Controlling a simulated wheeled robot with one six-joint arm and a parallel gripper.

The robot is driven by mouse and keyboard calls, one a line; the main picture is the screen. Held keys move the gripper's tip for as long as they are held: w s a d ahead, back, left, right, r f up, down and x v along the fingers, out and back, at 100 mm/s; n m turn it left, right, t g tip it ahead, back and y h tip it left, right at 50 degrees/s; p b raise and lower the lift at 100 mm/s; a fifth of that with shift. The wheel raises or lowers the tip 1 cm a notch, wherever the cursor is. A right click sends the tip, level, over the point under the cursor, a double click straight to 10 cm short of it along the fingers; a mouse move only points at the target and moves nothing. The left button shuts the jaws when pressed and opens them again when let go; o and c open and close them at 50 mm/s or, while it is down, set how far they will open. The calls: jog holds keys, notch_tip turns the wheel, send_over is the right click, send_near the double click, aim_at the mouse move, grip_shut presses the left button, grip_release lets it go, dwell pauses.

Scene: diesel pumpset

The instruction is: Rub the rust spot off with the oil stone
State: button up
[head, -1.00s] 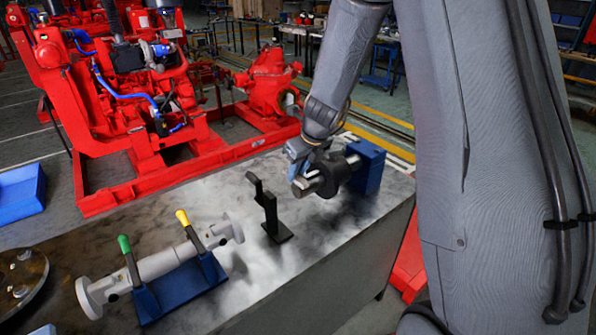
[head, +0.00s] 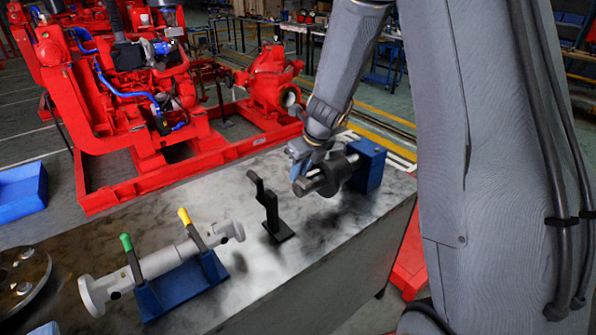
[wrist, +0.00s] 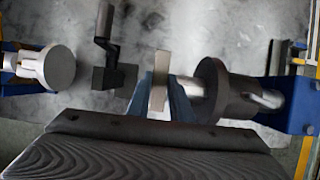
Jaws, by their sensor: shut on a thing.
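My gripper (head: 302,168) is low over the right part of the bench, at the free end of a shaft held in a blue mount (head: 368,165). In the wrist view my gripper (wrist: 161,98) is shut on a flat, grey-tan block, the oil stone (wrist: 160,70). The stone is beside the bright steel shaft (wrist: 192,87), which leads into a dark round flange (wrist: 222,92). I cannot tell whether stone and shaft touch. The flange also shows in the head view (head: 340,178). I cannot make out a rust spot; my gripper covers part of the shaft.
A black stand (head: 270,212) is left of the shaft. A round metal disc (head: 22,280) is at the left edge. Red pumpsets (head: 130,110) stand behind the bench.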

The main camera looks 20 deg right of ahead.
jog(key=shift+w+a+p, duration=0.25)
jog(key=shift+w+p, duration=0.2)
jog(key=shift+w, duration=0.05)
jog(key=shift+w+a+p, duration=0.2)
jog(key=shift+w+p, duration=0.25)
jog(key=shift+w, duration=0.05)
jog(key=shift+s+d+b, duration=0.25)
jog(key=shift+s+b, duration=0.05)
jog(key=shift+s, duration=0.25)
jog(key=shift+s+d+b, duration=0.2)
jog(key=shift+s+b, duration=0.05)
jog(key=shift+s, duration=0.3)
jog(key=shift+w+a+r+p, duration=0.1)
jog(key=shift+w+a+p, duration=0.15)
jog(key=shift+w+p, duration=0.3)
jog(key=shift+w+a+p, duration=0.2)
jog(key=shift+w+p, duration=0.15)
jog(key=shift+w, duration=0.25)
jog(key=shift+s+d+b, duration=0.25)
jog(key=shift+s+b, duration=0.15)
jog(key=shift+s, duration=0.2)
jog(key=shift+s+d+b, duration=0.2)
jog(key=shift+s+b, duration=0.15)
jog(key=shift+s, duration=0.2)
jog(key=shift+r+p, duration=0.85)
jog(key=shift+r, duration=2.55)
